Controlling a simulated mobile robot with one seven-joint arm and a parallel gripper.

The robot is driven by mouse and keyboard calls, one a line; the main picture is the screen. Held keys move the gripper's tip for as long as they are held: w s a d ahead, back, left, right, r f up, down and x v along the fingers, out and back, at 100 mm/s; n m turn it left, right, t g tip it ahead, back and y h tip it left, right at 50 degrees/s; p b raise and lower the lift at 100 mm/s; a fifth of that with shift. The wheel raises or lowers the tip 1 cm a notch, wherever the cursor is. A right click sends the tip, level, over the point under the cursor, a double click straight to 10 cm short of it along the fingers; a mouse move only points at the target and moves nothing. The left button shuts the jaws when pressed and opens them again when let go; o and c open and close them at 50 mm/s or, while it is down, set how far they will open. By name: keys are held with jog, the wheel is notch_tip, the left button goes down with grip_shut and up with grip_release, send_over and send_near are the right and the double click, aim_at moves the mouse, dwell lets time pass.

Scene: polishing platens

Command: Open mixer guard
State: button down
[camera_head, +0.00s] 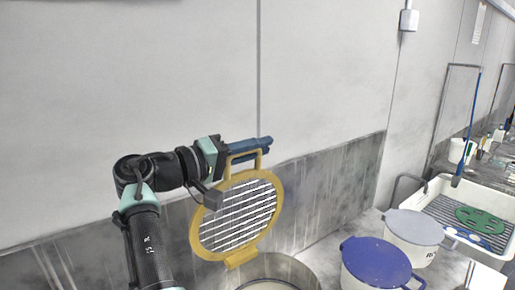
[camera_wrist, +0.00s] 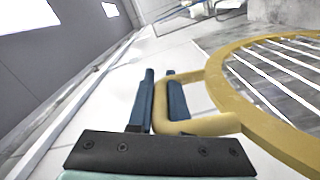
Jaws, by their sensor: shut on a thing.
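The mixer guard (camera_head: 274,212) is a round yellow ring with a grille of bars and a yellow loop handle at its top. It stands raised, tilted steeply up, at the rim of a round grey bowl (camera_head: 312,277) whose opening shows below it. My gripper (camera_head: 268,141) is at the top of the guard, its blue fingers shut on the handle. In the wrist view the guard ring (camera_wrist: 228,93) fills the right side, and the handle passes between the blue fingers of my gripper (camera_wrist: 160,75).
A blue-lidded tub (camera_head: 376,262) and a white-lidded tub (camera_head: 414,228) stand right of the bowl. Farther right is a white tray (camera_head: 440,187) with a green item (camera_head: 482,222) inside. A wall with a grey splash panel (camera_head: 335,190) is close behind the guard.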

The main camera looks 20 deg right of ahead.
jog(key=c, duration=0.8)
grip_release()
jog(key=shift+c, duration=0.2)
jog(key=shift+a, duration=0.1)
jog(key=shift+s+a+f+b, duration=0.1)
jog(key=shift+s+a+b, duration=0.05)
jog(key=shift+a+b, duration=0.15)
jog(key=b+v, duration=0.5)
jog(key=v, duration=0.7)
